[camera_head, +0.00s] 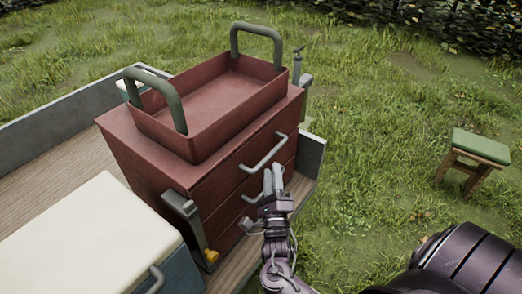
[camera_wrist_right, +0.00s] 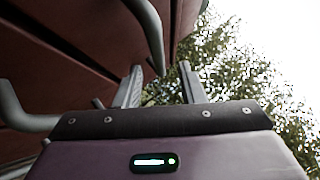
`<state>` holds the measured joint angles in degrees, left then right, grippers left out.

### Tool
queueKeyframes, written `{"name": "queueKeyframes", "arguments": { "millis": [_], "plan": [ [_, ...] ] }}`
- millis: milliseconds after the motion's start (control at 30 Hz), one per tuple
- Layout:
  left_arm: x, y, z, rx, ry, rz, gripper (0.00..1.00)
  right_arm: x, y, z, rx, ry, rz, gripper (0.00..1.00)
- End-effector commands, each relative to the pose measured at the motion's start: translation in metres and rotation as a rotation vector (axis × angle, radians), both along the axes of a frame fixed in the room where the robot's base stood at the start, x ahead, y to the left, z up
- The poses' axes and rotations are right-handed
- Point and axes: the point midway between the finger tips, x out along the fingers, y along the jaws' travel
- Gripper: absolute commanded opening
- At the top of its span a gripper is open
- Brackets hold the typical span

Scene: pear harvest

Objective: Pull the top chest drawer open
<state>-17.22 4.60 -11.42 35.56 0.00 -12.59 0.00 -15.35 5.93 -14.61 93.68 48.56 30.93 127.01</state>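The red-brown chest (camera_head: 150,160) stands on a wooden bed, with its drawer fronts facing right. The top drawer (camera_head: 235,172) looks flush with the chest and has a grey bar handle (camera_head: 262,154). My right gripper (camera_head: 273,178) is just below and in front of that handle, fingers pointing up. In the right wrist view my right gripper (camera_wrist_right: 158,85) has its two fingers apart. A grey handle (camera_wrist_right: 150,30) comes down to near the gap between them; I cannot tell whether it is between the fingers. My left gripper is not in view.
A lower drawer handle (camera_head: 250,198) is close to my right gripper and also shows in the wrist view (camera_wrist_right: 20,110). A red tray (camera_head: 210,125) with green handles sits on the chest. A cream-lidded box (camera_head: 85,235) stands at lower left. A green-topped stool (camera_head: 478,150) stands on grass.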

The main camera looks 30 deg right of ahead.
Motion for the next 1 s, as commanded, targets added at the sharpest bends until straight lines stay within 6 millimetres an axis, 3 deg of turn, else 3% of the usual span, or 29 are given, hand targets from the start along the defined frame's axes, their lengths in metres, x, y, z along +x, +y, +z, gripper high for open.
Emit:
{"name": "queueKeyframes", "arguments": {
  "millis": [300, 700, 1000],
  "plan": [
    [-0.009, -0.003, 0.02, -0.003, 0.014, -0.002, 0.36, 0.041, -0.021, 0.022, -0.003, 0.001, 0.0, 0.36],
    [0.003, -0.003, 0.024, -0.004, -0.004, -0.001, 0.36, 0.049, -0.026, 0.023, -0.001, 0.004, -0.001, 0.36],
    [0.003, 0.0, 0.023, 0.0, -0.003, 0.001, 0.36, 0.049, -0.026, 0.023, -0.001, 0.005, 0.0, 0.0]
  ]
}}
